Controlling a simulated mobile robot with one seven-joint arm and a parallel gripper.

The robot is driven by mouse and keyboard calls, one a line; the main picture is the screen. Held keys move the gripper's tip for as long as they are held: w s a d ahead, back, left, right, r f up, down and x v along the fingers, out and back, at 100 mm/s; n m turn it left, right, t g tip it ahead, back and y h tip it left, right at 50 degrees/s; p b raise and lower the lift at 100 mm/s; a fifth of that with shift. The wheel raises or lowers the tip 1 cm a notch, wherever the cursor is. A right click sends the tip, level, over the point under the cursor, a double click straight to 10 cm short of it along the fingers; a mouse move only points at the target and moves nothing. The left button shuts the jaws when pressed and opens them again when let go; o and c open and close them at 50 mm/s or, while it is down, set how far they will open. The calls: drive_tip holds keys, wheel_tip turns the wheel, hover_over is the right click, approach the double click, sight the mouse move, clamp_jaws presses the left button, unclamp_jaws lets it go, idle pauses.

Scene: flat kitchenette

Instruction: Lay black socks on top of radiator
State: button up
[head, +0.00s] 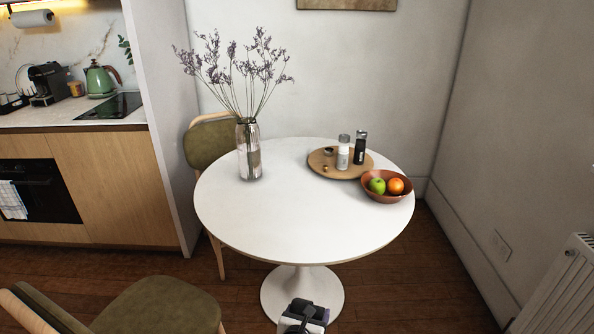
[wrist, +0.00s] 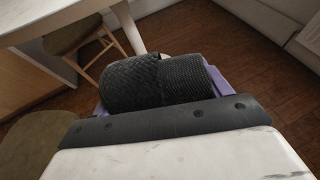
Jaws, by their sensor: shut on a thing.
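The black socks (wrist: 135,86) are a rolled, ribbed dark bundle in the wrist view. My gripper (head: 304,315) is shut on them, with its purple fingers at either side of the bundle. In the head view the gripper is at the bottom centre, in front of the table's foot, and the socks are small and hard to make out there. The white radiator (head: 566,288) stands against the right wall at the lower right of the head view, partly cut off. My gripper is well to its left, apart from it. A corner of it also shows at the upper right of the wrist view (wrist: 312,36).
A round white table (head: 290,225) stands ahead, bearing a vase (head: 249,150), a wooden tray (head: 326,168) and a fruit bowl (head: 386,197). Green chairs (head: 160,305) stand at left. The wooden floor between table and radiator is clear.

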sight(321, 311)
drive_tip(key=d, duration=0.3)
drive_tip(key=shift+d+r, duration=0.15)
drive_tip(key=shift+d, duration=0.05)
drive_tip(key=s+a+f+n+y, duration=0.2)
drive_tip(key=a+f, duration=0.4)
drive_tip(key=f, duration=0.3)
drive_tip(key=shift+a+n+t+y, duration=0.4)
drive_tip(key=shift+n+y, duration=0.3)
drive_tip(key=shift+y, duration=0.3)
drive_tip(key=shift+s, duration=0.1)
